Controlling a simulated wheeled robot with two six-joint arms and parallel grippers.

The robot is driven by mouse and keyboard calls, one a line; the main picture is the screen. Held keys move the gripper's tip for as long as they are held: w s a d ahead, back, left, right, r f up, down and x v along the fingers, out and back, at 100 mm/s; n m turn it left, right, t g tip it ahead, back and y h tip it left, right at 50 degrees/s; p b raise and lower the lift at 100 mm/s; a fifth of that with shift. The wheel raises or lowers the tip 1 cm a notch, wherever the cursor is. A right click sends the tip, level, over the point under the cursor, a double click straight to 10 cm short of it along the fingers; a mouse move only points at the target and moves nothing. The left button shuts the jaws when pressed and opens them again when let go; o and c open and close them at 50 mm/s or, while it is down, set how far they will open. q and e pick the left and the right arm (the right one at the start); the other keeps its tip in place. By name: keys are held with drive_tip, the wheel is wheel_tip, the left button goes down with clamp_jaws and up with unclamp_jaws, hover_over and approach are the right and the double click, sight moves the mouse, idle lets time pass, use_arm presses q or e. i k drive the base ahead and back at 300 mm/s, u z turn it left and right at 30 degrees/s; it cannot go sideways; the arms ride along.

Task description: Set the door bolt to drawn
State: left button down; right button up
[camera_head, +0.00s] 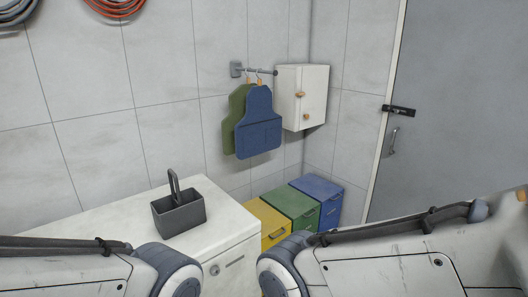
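The door bolt (398,111) is a small black bar fitting at the left edge of the grey door (450,130), at the right of the head view. It lies across the line between the door and its pale frame. It is too small to tell whether it is drawn or shot. A metal door handle (393,140) sits just below it. Links of both my arms cross the bottom of the view, well below the bolt. Neither of my grippers shows.
A white counter (115,225) with a dark caddy (179,212) stands at the front left. Yellow (258,222), green (292,203) and blue (318,187) drawer boxes line the corner. Aprons (258,130) and a white wall cabinet (302,95) hang above. Coiled hoses (117,8) hang top left.

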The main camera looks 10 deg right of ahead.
sight(397, 111)
drive_tip(key=i, duration=0.8)
drive_tip(key=z, duration=0.75)
drive_tip(key=i, duration=0.75)
drive_tip(key=z, duration=0.5)
drive_tip(key=i, duration=1.65)
drive_tip(key=z, duration=0.1)
